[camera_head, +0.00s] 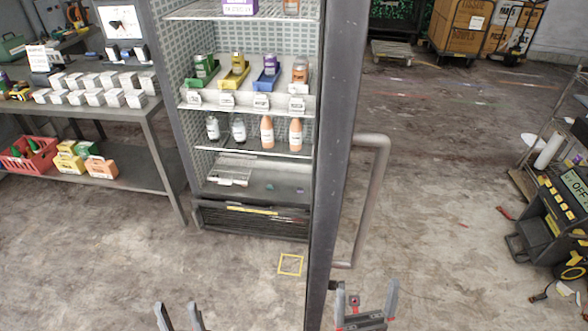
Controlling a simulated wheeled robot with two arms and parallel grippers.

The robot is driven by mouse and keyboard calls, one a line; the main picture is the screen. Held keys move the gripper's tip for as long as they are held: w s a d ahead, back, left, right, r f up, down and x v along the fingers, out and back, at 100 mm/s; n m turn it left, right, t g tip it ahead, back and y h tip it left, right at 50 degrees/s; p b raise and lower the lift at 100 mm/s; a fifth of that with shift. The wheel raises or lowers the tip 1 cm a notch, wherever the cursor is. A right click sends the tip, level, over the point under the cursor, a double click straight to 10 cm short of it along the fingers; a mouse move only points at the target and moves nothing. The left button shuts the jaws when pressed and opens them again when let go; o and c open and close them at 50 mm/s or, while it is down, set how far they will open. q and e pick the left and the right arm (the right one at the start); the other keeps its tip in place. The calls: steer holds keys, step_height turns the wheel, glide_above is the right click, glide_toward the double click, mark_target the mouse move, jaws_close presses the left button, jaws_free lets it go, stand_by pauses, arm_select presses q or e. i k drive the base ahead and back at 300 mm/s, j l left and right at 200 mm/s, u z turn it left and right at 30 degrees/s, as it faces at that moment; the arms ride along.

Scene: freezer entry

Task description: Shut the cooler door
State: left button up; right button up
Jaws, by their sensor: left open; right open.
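The cooler (185,110) stands ahead with its shelves and goods exposed. Its door (335,130) is open and seen nearly edge-on as a tall dark frame running down the middle of the view. A grey tubular handle (378,190) sticks out on the door's right side. My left gripper (178,308) is at the bottom, left of the door, open and empty. My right gripper (366,298) is at the bottom, right of the door and below the handle, open and empty, apart from the handle.
A table (150,125) with white boxes stands left of the cooler, a red basket (30,158) on its lower shelf. A yellow floor square (290,264) lies before the cooler. Dark equipment (555,215) stands at the right. The floor right of the handle is largely clear.

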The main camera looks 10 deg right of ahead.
mark_target(344, 27)
steer(key=l, duration=1)
steer(key=k+l, duration=0.15)
steer(key=l, duration=0.2)
steer(key=k+l+u, duration=0.1)
steer(key=l, duration=0.3)
steer(key=k+l, duration=0.3)
steer(key=l+u, duration=0.05)
